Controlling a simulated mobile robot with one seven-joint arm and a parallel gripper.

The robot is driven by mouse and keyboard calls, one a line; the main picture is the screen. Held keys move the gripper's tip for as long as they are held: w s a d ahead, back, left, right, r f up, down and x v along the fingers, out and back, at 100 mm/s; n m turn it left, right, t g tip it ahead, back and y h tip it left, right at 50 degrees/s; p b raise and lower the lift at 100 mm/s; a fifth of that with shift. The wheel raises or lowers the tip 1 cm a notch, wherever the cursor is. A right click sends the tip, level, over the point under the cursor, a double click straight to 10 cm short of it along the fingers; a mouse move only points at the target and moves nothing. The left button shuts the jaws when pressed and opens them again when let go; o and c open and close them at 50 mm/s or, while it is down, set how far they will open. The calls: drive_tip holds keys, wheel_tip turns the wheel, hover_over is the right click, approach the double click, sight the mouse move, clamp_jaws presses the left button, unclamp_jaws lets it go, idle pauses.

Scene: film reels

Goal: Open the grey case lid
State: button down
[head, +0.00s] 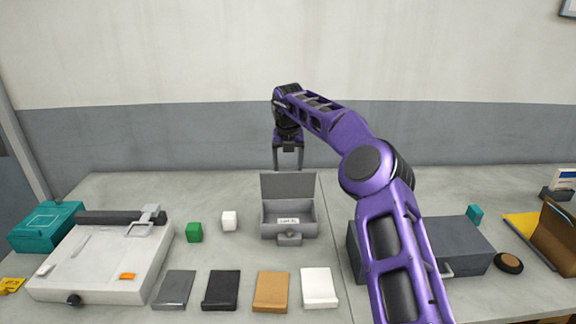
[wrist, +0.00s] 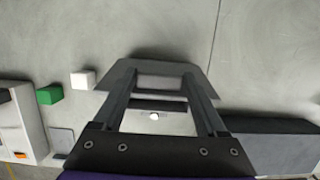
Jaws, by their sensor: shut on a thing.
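The small grey case (head: 267,230) stands near the middle of the table, with a white label inside and a latch on its front. Its lid (head: 288,187) stands up, nearly upright, at the back of the case. My gripper (head: 288,168) is at the lid's top edge, pointing down, and is shut on the lid, its two fingers spread along it. The fingertips are partly hidden by the lid in the head view. In the wrist view the lid (wrist: 160,68) shows between and beyond the fingers of my gripper (wrist: 160,78).
A green cube (head: 194,232) and a white cube (head: 229,221) stand left of the case. Several coloured sleeves lie in front. A white device (head: 100,262) is at left. A larger dark grey box (head: 455,240) is at right, partly behind my arm.

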drive_tip(key=shift+f, duration=0.15)
unclamp_jaws()
drive_tip(key=v, duration=1.7)
drive_tip(key=shift+r, duration=0.25)
